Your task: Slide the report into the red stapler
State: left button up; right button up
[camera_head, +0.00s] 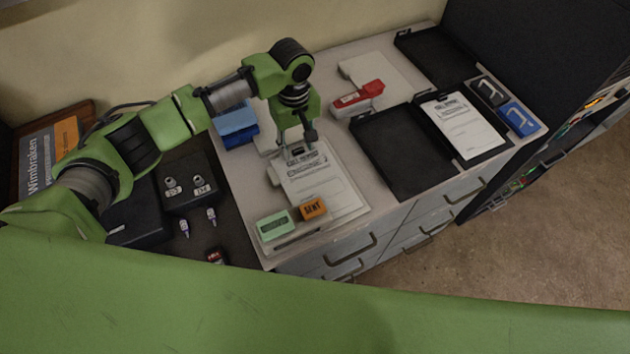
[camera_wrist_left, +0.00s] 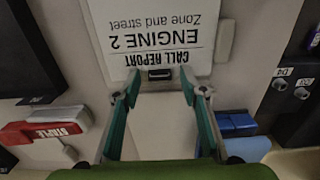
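The report (camera_head: 318,182), a white printed sheet headed CALL REPORT, lies on the counter over other pale paper or a board. It also fills the top of the left wrist view (camera_wrist_left: 150,35), with a small black clip at its heading edge. My left gripper (camera_head: 297,148) is above that heading edge. In the left wrist view the fingers (camera_wrist_left: 160,88) are spread apart, one to each side of the clip, with nothing visibly gripped. The red stapler (camera_head: 359,95) stands farther back on the counter, right of the gripper; it shows at lower left in the left wrist view (camera_wrist_left: 45,132). My right gripper is not in view.
An orange SENT block (camera_head: 313,208) and a pale green block (camera_head: 273,226) sit at the counter's front. Black trays (camera_head: 398,150) stand at right, with a second printed sheet (camera_head: 467,127). Blue blocks (camera_head: 236,124) are left of the gripper.

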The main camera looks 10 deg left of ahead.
aim_at(325, 143)
pick_arm(q)
jog(key=c, duration=1)
jog(key=shift+c, duration=0.2)
jog(key=shift+p, duration=0.65)
jog(key=shift+d, duration=0.15)
jog(key=shift+w+d+b, duration=0.35)
jog(key=shift+w+d, duration=0.35)
jog(key=shift+d, duration=0.25)
jog(key=shift+w+d+b, duration=0.35)
jog(key=shift+w+d, duration=0.3)
jog(key=shift+d, duration=0.3)
jog(key=shift+w+d+b, duration=0.35)
jog(key=shift+w+d, duration=0.05)
jog(key=shift+d, duration=0.2)
jog(key=shift+w+d+b, duration=0.35)
jog(key=shift+w+d, duration=0.05)
jog(key=shift+d, duration=0.2)
jog(key=shift+r, duration=0.1)
